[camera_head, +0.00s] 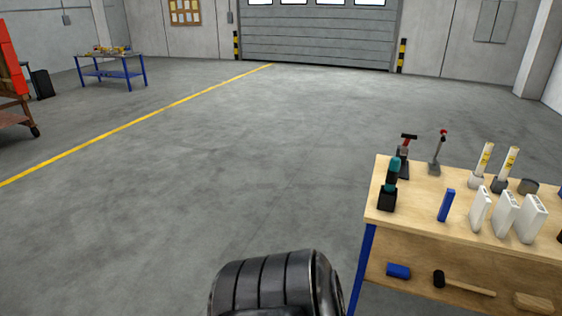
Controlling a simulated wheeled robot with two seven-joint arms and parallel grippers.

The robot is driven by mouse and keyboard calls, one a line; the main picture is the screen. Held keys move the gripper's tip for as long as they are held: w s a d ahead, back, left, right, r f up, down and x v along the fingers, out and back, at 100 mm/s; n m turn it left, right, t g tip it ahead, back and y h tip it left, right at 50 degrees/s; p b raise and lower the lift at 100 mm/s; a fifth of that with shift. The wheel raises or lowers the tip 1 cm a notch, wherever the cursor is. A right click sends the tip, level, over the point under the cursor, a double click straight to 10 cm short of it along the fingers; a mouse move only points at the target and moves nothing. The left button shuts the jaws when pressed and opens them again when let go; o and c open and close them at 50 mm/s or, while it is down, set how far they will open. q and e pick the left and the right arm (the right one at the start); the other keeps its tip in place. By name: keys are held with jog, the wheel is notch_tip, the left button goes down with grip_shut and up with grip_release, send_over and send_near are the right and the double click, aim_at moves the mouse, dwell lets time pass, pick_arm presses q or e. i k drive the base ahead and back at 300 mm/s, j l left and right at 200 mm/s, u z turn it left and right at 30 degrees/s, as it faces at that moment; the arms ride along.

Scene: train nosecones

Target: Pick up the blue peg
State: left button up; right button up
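A blue upright block (446,205), which looks like the blue peg, stands on the wooden top of the workbench (415,192) at the right. It is near the front edge, between a teal and black drill (390,188) and a row of white boxes (480,209). Nothing touches it that I can see. Neither of my grippers is in view.
The bench top also holds a red-headed tool (438,155), yellow and white tubes (482,166) and a grey round tin (527,186). A lower shelf holds a blue item (398,271) and a black mallet (460,285). The floor (230,160) left of the bench is clear.

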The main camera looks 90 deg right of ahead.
aim_at(450, 195)
jog(key=z, duration=4)
jog(key=i+j+z, duration=0.1)
jog(key=z, duration=0.3)
jog(key=i+j+z, duration=0.1)
jog(key=z, duration=0.35)
jog(key=j+z, duration=0.2)
jog(key=z, duration=0.2)
